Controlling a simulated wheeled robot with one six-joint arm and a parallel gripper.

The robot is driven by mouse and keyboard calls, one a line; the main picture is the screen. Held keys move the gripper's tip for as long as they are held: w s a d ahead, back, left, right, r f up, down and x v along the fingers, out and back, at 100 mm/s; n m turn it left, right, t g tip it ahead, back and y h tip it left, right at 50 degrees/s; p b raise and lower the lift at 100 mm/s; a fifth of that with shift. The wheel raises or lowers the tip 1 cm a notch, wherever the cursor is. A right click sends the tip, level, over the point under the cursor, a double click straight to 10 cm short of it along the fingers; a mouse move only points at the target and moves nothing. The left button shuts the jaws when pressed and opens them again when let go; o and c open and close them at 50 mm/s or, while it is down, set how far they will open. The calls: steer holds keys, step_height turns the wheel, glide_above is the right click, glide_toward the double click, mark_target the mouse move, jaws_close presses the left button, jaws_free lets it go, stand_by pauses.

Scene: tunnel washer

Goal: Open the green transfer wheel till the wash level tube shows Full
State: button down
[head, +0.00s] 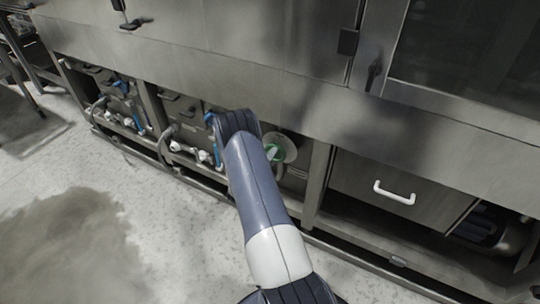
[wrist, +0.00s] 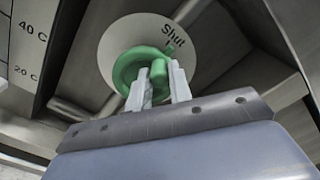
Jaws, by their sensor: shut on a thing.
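The green transfer wheel (wrist: 128,68) is mounted on a round pale plate (wrist: 125,38) marked "Shut" in the wrist view. A green pointer (wrist: 169,49) on it sits beside that word. My gripper (wrist: 158,80) is shut on the wheel, with its two pale fingers either side of a green grip piece. In the head view the green wheel (head: 272,152) shows small beside my arm, which hides my fingers. I do not make out the wash level tube in either view.
A panel scale marked 40 C and 20 C (wrist: 28,45) stands left of the wheel. The wheel sits low in a recess under the steel washer body (head: 290,95). A drawer with a white handle (head: 394,193) is to the right. Pipes with blue fittings (head: 130,120) are left; open floor lies in front.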

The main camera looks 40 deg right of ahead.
mark_target(281, 158)
steer(key=shift+f+b, duration=0.1)
steer(key=shift+b, duration=0.25)
steer(key=m+b, duration=0.3)
steer(key=s+f+m+b, duration=0.1)
steer(key=m+b, duration=0.2)
steer(key=b, duration=0.1)
steer(key=s+d+m+b, duration=0.1)
steer(key=m+b, duration=0.2)
steer(key=shift+f, duration=0.3)
steer(key=m+b, duration=0.2)
steer(key=f+m+b, duration=0.1)
steer(key=m+b, duration=0.1)
steer(key=b, duration=0.1)
steer(key=m+b, duration=0.1)
steer(key=b, duration=0.1)
steer(key=shift+s+f+m, duration=0.2)
steer(key=shift+s+m, duration=0.15)
steer(key=shift+m, duration=0.05)
steer(key=m+b, duration=0.3)
steer(key=b, duration=0.2)
steer(key=shift+f+m, duration=0.35)
steer(key=shift+m, duration=0.05)
steer(key=c, duration=1.3)
jaws_free()
steer(key=shift+d+r, duration=0.1)
steer(key=shift+r, duration=0.05)
